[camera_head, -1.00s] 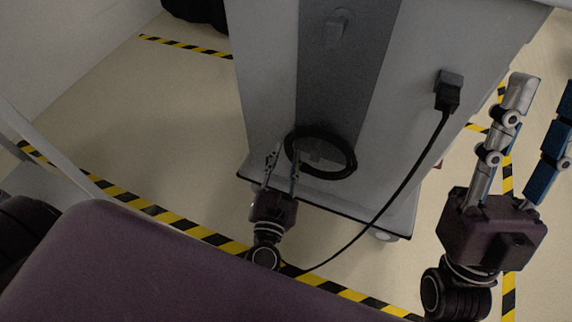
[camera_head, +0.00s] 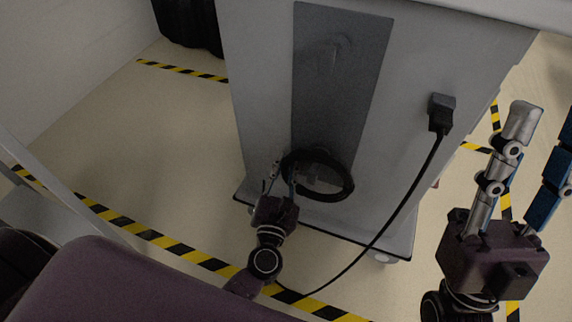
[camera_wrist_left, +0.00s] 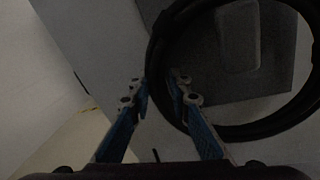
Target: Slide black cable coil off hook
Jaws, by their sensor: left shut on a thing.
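The black cable coil (camera_head: 350,182) is a round loop low on the dark panel of the grey cart. In the left wrist view the coil (camera_wrist_left: 250,130) rings a grey block (camera_wrist_left: 238,40), likely the hook; in the head view this spot is too dark to make out clearly. My left gripper (camera_head: 283,174) is at the coil's left side, shut on its strands. In the left wrist view its fingertips (camera_wrist_left: 160,88) meet the left edge of the loop. My right gripper (camera_head: 545,125) is raised at the far right, fingers apart, empty, away from the coil.
A black plug (camera_head: 441,112) sits on the cart's side panel (camera_head: 410,60). Its cable (camera_head: 400,205) hangs down to the lower left, passing right of the coil. Yellow-black tape (camera_head: 165,242) marks the floor. Open floor (camera_head: 170,140) lies left of the cart.

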